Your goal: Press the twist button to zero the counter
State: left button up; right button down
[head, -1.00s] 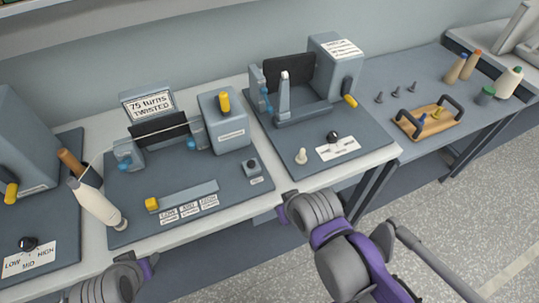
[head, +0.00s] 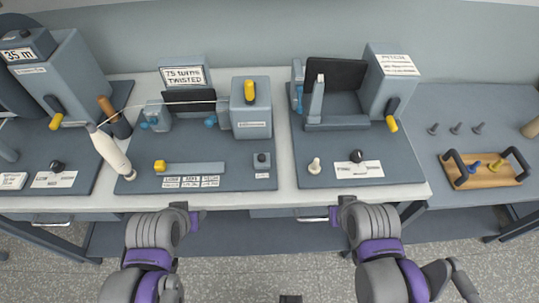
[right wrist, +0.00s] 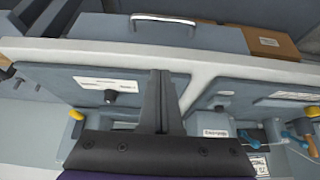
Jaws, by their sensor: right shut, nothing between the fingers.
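The twist station's base plate (head: 205,181) carries a small button box (head: 262,160) with a round dark button at its right front. Behind it a sign (head: 184,77) reads 75 turns TWISTED. A white thread runs from the cream bobbin (head: 110,152) area across the station to the block with the yellow lever (head: 249,90). My right gripper (head: 335,215) is in front of the table edge, right of the button and apart from it. Its fingers show shut and empty in the right wrist view (right wrist: 159,100). My left gripper (head: 195,217) is in front of the twist station; its finger gap is not clear.
A left-hand machine (head: 62,75) reads 35 m. A wooden tray (head: 490,180) with black handles stands on the lower table at right. The table's front edge lies between my grippers and the stations.

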pick_arm(q)
jog(key=shift+a, duration=0.2)
pick_arm(e)
jog(key=shift+a, duration=0.2)
notch_tip(320, 180, up, 9)
jog(key=n+t+h+b, duration=0.2)
jog(key=n+h+b, duration=0.25)
jog(key=n, duration=1.75)
send_over(259, 159)
pick_arm(q)
jog(key=s+f, duration=0.3)
jog(key=f, duration=0.4)
jog(key=shift+g, duration=0.3)
pick_arm(e)
jog(key=shift+s+y, duration=0.1)
jog(key=shift+y, duration=0.25)
pick_arm(q)
jog(key=shift+d+f, duration=0.1)
jog(key=shift+f, duration=0.05)
pick_arm(e)
notch_tip(259, 159, down, 8)
jog(key=b, duration=0.6)
pick_arm(q)
notch_tip(259, 159, down, 7)
jog(key=s, duration=0.1)
jog(key=shift+s+r, duration=0.2)
jog(key=shift+s, duration=0.05)
pick_arm(e)
jog(key=shift+f, duration=0.4)
